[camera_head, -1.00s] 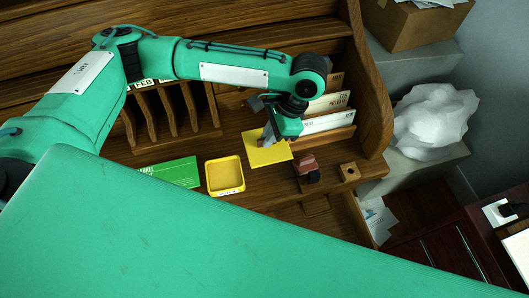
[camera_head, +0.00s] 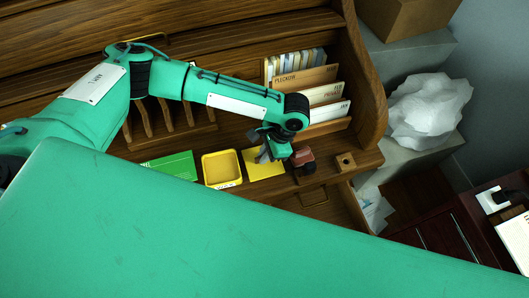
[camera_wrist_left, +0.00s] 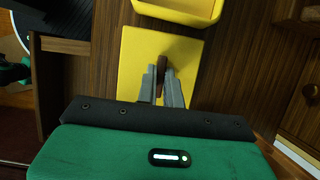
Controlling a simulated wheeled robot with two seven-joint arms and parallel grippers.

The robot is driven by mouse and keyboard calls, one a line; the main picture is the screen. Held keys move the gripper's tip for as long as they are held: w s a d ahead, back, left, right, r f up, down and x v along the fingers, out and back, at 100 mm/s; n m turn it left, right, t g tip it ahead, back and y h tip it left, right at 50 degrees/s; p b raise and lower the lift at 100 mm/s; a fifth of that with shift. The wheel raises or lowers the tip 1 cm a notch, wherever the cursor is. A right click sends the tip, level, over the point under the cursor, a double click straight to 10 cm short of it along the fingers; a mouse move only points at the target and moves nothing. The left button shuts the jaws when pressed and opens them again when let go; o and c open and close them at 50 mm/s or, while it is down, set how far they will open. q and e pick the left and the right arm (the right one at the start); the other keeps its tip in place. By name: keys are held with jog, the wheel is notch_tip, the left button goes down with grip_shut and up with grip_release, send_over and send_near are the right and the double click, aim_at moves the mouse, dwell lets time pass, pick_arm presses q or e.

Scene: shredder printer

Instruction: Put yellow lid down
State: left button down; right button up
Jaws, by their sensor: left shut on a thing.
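The yellow lid (camera_head: 258,166) is a flat square at the desk's front, just right of the yellow box (camera_head: 222,168). My left gripper (camera_head: 263,155) is over the lid, shut on its dark red-brown handle. In the left wrist view the lid (camera_wrist_left: 135,55) lies flat between me and the yellow box (camera_wrist_left: 180,8), and the fingers (camera_wrist_left: 162,84) close around the handle. I cannot tell whether the lid touches the desk top. My right gripper is not in view.
A small red stamp-like block (camera_head: 302,158) stands close to the right of the lid. A wooden block with a hole (camera_head: 345,161) is farther right. A green card (camera_head: 172,167) lies left of the box. Upright files (camera_head: 310,85) stand behind.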

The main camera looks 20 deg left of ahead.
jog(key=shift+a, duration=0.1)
pick_arm(q)
jog(key=c, duration=1.5)
grip_release()
jog(key=shift+f, duration=0.1)
jog(key=shift+c, duration=0.2)
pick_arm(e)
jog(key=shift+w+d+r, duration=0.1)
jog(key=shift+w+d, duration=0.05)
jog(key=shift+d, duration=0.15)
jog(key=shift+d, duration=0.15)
